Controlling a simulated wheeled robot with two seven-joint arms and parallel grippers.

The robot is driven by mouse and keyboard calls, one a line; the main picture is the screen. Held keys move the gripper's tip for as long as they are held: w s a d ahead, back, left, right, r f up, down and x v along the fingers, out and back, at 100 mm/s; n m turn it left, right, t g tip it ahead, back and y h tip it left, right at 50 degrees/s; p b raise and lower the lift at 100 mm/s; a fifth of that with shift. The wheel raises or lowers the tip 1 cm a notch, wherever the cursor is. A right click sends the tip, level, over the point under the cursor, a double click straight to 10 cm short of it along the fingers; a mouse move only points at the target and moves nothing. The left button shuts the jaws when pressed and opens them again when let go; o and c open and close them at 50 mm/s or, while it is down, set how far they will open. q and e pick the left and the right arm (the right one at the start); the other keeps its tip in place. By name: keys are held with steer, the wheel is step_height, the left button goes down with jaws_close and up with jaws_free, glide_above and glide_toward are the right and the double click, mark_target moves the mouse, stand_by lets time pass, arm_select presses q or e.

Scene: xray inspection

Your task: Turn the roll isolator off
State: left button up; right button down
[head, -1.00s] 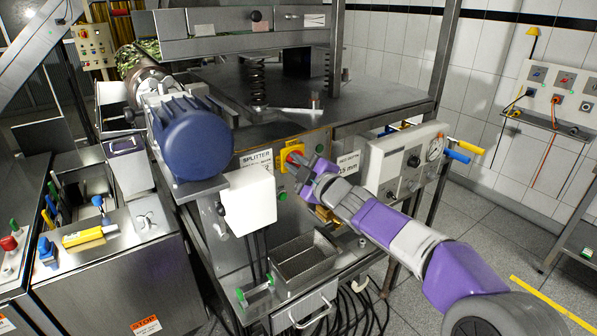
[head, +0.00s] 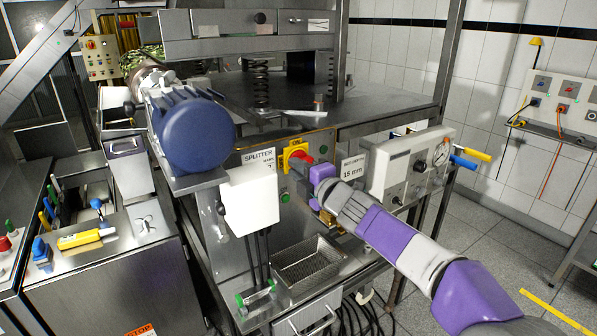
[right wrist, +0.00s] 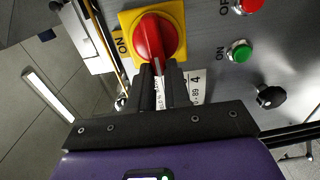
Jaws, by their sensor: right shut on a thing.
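The roll isolator is a red rotary knob (right wrist: 155,38) on a yellow plate (right wrist: 128,20) with an "ON" label at its left in the right wrist view. In the head view, the red knob (head: 301,162) and yellow plate (head: 288,150) are on the machine's front panel, right of the "SPLITTER" label. My right gripper (right wrist: 162,72) reaches the knob from below in the wrist view, its dark fingers shut on the knob's near end. In the head view, the right gripper (head: 316,175) comes in from the lower right and partly hides the panel. My left gripper is not in view.
A green button (right wrist: 239,52), a red button (right wrist: 250,5) and a black knob (right wrist: 270,97) sit on the panel. A blue motor (head: 195,132) and white box (head: 250,200) stand left. A gauge box (head: 405,165) is close right. A metal tray (head: 308,262) is below.

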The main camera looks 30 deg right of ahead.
stand_by(0.4)
steer(key=c, duration=1.1)
jaws_free()
steer(key=shift+s, duration=0.15)
steer(key=s, duration=0.5)
steer(key=s+p, duration=0.1)
steer(key=s, duration=0.1)
steer(key=shift+s+d, duration=0.15)
steer(key=shift+d, duration=0.2)
